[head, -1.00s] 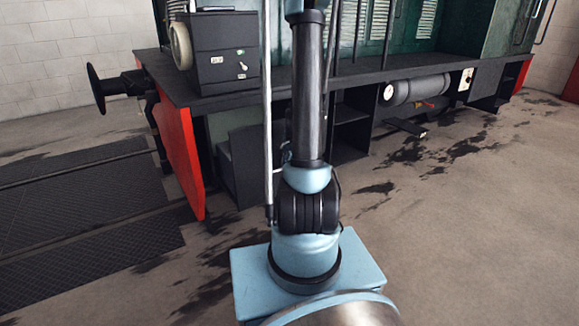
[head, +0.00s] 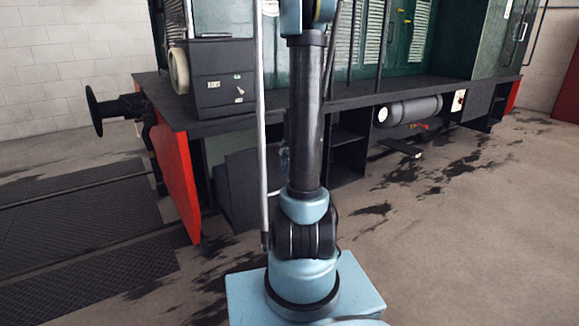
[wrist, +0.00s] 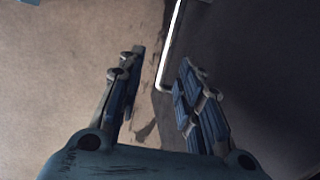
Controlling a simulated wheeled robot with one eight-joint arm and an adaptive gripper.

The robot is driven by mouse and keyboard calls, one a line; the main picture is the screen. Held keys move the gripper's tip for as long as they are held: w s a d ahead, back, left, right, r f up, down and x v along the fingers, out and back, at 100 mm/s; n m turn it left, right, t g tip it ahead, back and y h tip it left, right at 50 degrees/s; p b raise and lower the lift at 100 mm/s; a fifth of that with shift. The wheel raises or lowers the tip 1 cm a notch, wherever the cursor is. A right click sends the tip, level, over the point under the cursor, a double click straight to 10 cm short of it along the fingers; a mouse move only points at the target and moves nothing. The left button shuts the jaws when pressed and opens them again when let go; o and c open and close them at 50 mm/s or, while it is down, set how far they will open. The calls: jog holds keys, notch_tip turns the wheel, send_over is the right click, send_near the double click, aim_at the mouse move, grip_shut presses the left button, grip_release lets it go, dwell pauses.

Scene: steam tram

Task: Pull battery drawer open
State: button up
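No part is clearly recognisable as the battery drawer. A dark box (head: 240,190) sits below the running board of the steam tram, partly hidden behind a pole and my arm; I cannot tell if it is the drawer. In the wrist view my gripper (wrist: 157,80) is open and empty, its two fingers well apart. A bright metal rod (wrist: 171,45) with a bent lower end lies beyond and between the fingertips, against a dark flat surface (wrist: 260,75) on the right. I see no contact with the rod. In the head view I cannot make out the gripper.
A black control box (head: 222,85) stands on the running board (head: 400,92). A red end plate (head: 177,185) and a buffer (head: 100,110) are at left. A grey cylinder (head: 414,111) hangs below the board at right. The floor at right (head: 480,250) is free, with dark stains.

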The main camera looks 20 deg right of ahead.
jog(key=shift+s+d+r, duration=0.1)
jog(key=shift+s+r, duration=0.1)
jog(key=shift+r, duration=0.75)
jog(key=shift+s+r, duration=0.15)
jog(key=shift+r, duration=0.8)
jog(key=s+a+r+n, duration=0.2)
jog(key=s+a+n, duration=0.15)
jog(key=s, duration=0.35)
jog(key=s+a+r+n, duration=0.2)
jog(key=s+a+n, duration=0.15)
jog(key=s, duration=0.35)
jog(key=s+a+f+n, duration=0.1)
jog(key=s+f+n, duration=0.1)
jog(key=s, duration=0.5)
jog(key=s+a+f+n, duration=0.1)
jog(key=s+n, duration=0.4)
jog(key=s, duration=0.1)
jog(key=shift+s+a+f+n+h, duration=0.3)
jog(key=shift+s+a+f, duration=0.05)
jog(key=shift+f, duration=0.05)
